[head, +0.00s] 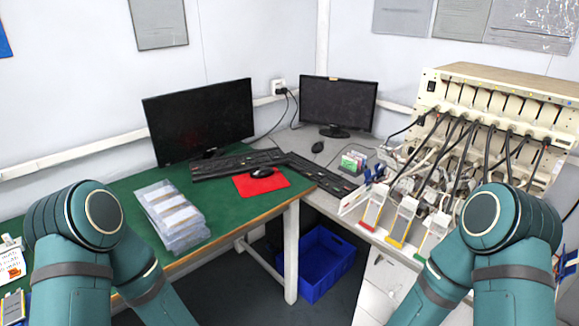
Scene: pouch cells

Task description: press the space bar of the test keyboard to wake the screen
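Two black keyboards lie near the corner where the tables meet. One keyboard (238,164) lies on the green table in front of the larger dark monitor (200,122). The other keyboard (318,174) lies at an angle along the edge of the grey table, before the smaller dark monitor (338,102). I cannot tell by label which is the test keyboard, and their space bars are too small to make out. Both screens look black. My teal arms stand at the lower left and lower right, and both grippers are outside the picture, away from the keyboards.
A black mouse (262,172) sits on a red mat (247,186). Stacked clear trays (172,215) lie on the green table (122,228). The cabled test rack (497,112) and several cell holders (404,221) stand at right. A blue crate (327,263) is on the floor between the tables.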

